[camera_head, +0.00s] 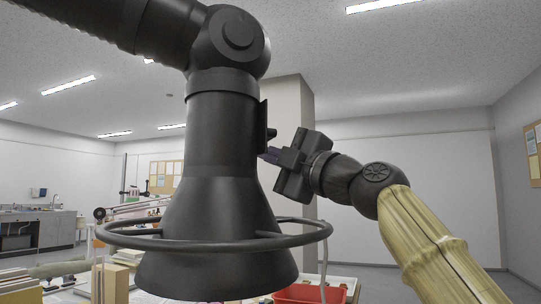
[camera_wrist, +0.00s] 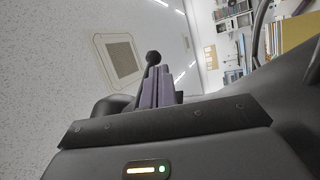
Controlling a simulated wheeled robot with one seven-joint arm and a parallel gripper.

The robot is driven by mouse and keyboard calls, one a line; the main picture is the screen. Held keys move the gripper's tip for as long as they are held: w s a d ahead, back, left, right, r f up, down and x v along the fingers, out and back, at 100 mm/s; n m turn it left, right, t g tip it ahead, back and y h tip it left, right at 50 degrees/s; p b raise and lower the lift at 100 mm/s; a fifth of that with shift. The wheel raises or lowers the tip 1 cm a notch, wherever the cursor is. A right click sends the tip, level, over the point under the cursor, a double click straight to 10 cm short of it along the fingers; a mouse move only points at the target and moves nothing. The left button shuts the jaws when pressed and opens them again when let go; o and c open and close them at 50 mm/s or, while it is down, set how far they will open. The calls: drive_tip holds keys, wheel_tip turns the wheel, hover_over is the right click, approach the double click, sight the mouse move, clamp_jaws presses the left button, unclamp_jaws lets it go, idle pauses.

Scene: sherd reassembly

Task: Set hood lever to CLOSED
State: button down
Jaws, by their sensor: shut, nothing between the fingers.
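The black fume hood (camera_head: 225,215) hangs in the middle of the head view, with a ring rail around its lower cone. A dark plate with a small stub, which looks like the hood lever (camera_head: 270,133), sits on the right side of its neck. In the wrist view a black ball knob (camera_wrist: 152,57), apparently the lever's end, shows just past my fingertips. My gripper (camera_head: 267,155) is beside the neck on the right, slightly below the stub. Its purple fingers (camera_wrist: 157,80) are shut and empty. Whether they touch the lever I cannot tell, and no setting mark is legible.
The hood's ring rail (camera_head: 310,234) juts out below my gripper. Pale blocks (camera_head: 110,283) and a red tray (camera_head: 303,294) are low in the head view, partly hidden by the hood. Open air lies to the right of the neck, above my arm.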

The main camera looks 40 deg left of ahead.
drive_tip(key=b+v, duration=1.2)
drive_tip(key=v, duration=0.5)
drive_tip(key=shift+d, duration=0.2)
